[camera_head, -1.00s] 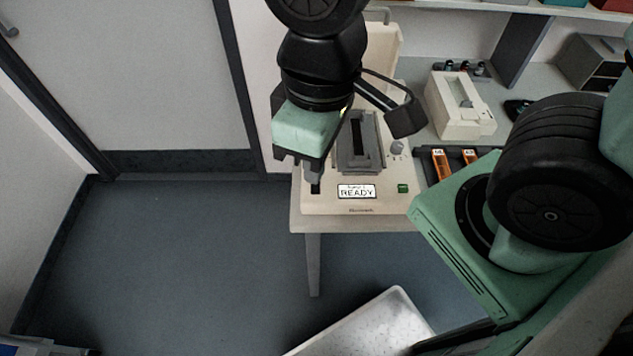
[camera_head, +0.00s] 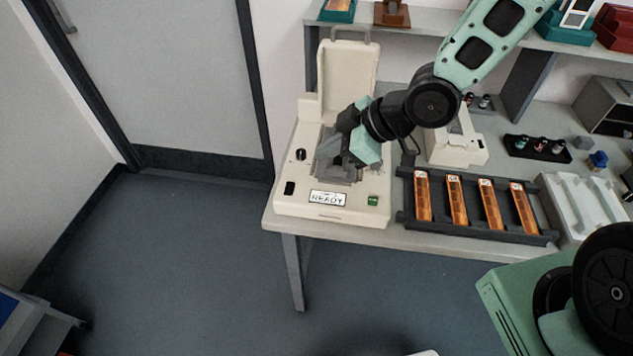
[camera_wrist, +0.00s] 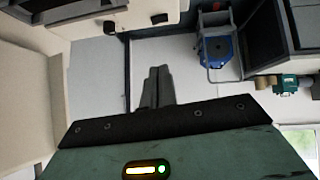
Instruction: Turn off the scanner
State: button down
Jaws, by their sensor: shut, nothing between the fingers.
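The scanner (camera_head: 355,212) is a beige machine with its tall lid raised, at the left end of the bench. Its display (camera_head: 328,198) reads READY. A green button (camera_head: 373,200) is at its front right. A black rocker switch (camera_head: 289,188) is at its front left, with a black knob (camera_head: 301,154) behind it. My gripper (camera_head: 344,124) is above the scanner's middle, pointing left, apart from the switch. In the wrist view my gripper (camera_wrist: 155,88) is shut and empty. The scanner's edge with two black controls shows at the top there.
A dark rack (camera_head: 468,230) with several orange film strips stands right of the scanner. A smaller beige device (camera_head: 455,150) is behind it. A shelf (camera_head: 400,30) runs above the bench.

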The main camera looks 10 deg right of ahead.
jog(key=shift+f, duration=0.1)
dwell(0.3)
send_over(287, 184)
jog(key=s+d, duration=0.2)
jog(key=f, duration=0.7)
jog(key=shift+w+a+f, duration=0.1)
jog(key=shift+w+a, duration=0.1)
jog(key=shift+w, duration=0.05)
jog(key=shift+w+d+f, duration=0.15)
jog(key=shift+d+f, duration=0.05)
jog(key=shift+f, duration=0.85)
jog(key=shift+w+f+p, duration=0.1)
jog(key=shift+f+p, duration=0.2)
jog(key=shift+f, duration=0.45)
jog(key=shift+d+f+b, duration=0.1)
jog(key=shift+f+b, duration=0.15)
jog(key=shift+b, duration=0.15)
